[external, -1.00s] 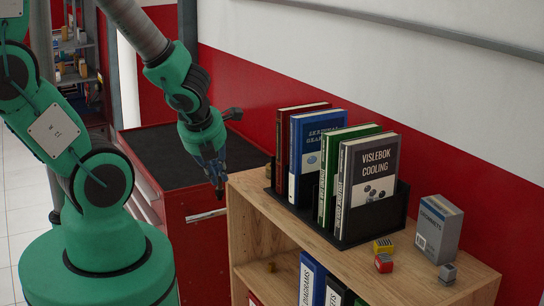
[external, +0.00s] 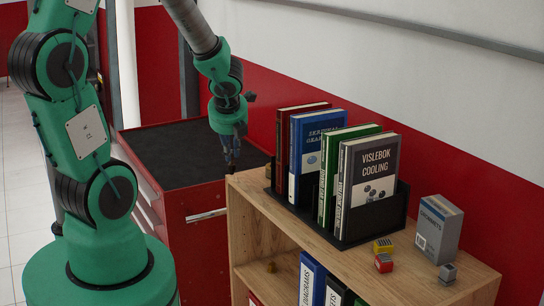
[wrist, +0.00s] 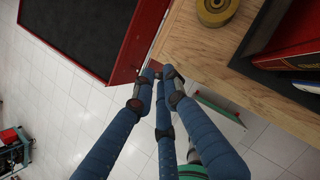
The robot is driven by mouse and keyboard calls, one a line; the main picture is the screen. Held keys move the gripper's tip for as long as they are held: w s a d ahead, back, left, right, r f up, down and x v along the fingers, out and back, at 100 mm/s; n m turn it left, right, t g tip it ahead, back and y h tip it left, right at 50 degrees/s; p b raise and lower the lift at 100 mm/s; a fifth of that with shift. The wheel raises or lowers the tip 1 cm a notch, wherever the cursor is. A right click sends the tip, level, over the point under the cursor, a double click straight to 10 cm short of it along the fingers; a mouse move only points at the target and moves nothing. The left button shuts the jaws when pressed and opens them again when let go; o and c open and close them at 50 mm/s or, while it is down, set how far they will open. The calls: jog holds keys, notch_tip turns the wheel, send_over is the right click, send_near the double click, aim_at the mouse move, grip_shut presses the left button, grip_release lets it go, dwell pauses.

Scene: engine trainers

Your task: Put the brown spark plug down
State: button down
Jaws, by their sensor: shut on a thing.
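My gripper (external: 231,160) points down at the left end of the wooden bookcase (external: 248,184), close to its top edge. In the wrist view my gripper's blue fingers (wrist: 158,76) come together just off the edge of the wooden top (wrist: 190,45). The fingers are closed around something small. The brown spark plug cannot be made out clearly; the fingertips hide most of what they hold. Only a small dark tip shows below them in the external view.
A book rack (external: 398,221) with several books stands on the bookcase. A yellow-brown disc (wrist: 217,10) lies near the top's edge. Small blocks and a grey box (external: 438,232) are at the right. A red cabinet (external: 195,240) with a black top stands behind.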

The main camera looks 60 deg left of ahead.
jog(key=w+a+f+n+b, duration=0.1)
jog(key=a+f, duration=0.2)
jog(key=a, duration=0.7)
jog(key=w+a+f+n+g+b, duration=0.1)
jog(key=a+f+n, duration=0.1)
jog(key=a, duration=0.8)
jog(key=shift+w+f+n+g+y, duration=0.3)
jog(key=shift+w+f, duration=0.1)
jog(key=shift+f, duration=0.5)
jog(key=shift+a, duration=0.1)
jog(key=w+a+f, duration=0.1)
jog(key=w+a, duration=1)
jog(key=shift+a+f, duration=0.15)
jog(key=shift+f, duration=0.1)
jog(key=shift+w+f, duration=0.1)
jog(key=shift+f, duration=1.65)
jog(key=shift+f, duration=0.2)
